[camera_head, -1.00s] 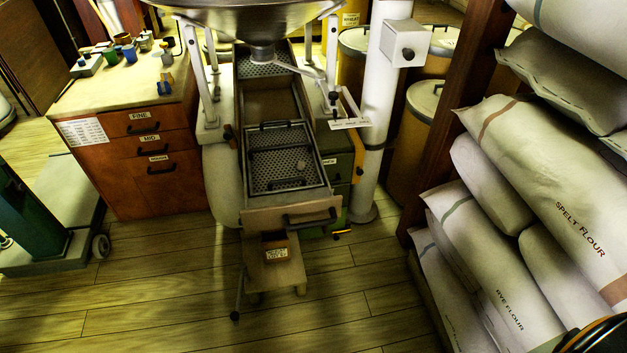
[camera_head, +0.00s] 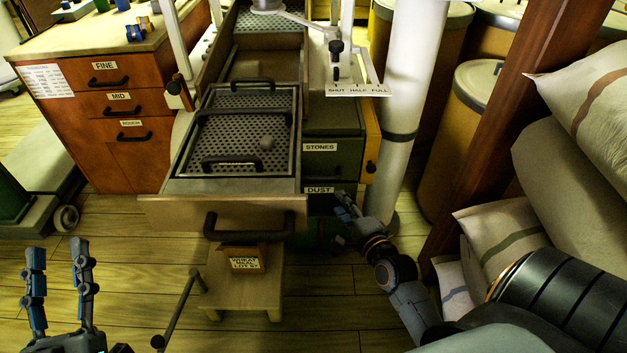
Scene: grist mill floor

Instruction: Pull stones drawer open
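The green stones drawer (camera_head: 334,159) carries a "STONES" label and sits in the right side of the machine, above a drawer labelled "DUST" (camera_head: 319,190). The stones drawer looks shut; I cannot make out its handle clearly. My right gripper (camera_head: 342,222) is in front of and below the stones drawer, beside the dust drawer. Its fingers look spread, with nothing between them. My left gripper (camera_head: 56,285) is at the lower left, far from the drawers, with its fingers apart and empty.
The pulled-out sieve tray (camera_head: 222,213) with a black handle juts out left of the stones drawer. A small stool (camera_head: 240,292) holds a labelled box (camera_head: 243,259). A white post (camera_head: 398,140) and flour sacks (camera_head: 505,235) stand close on the right.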

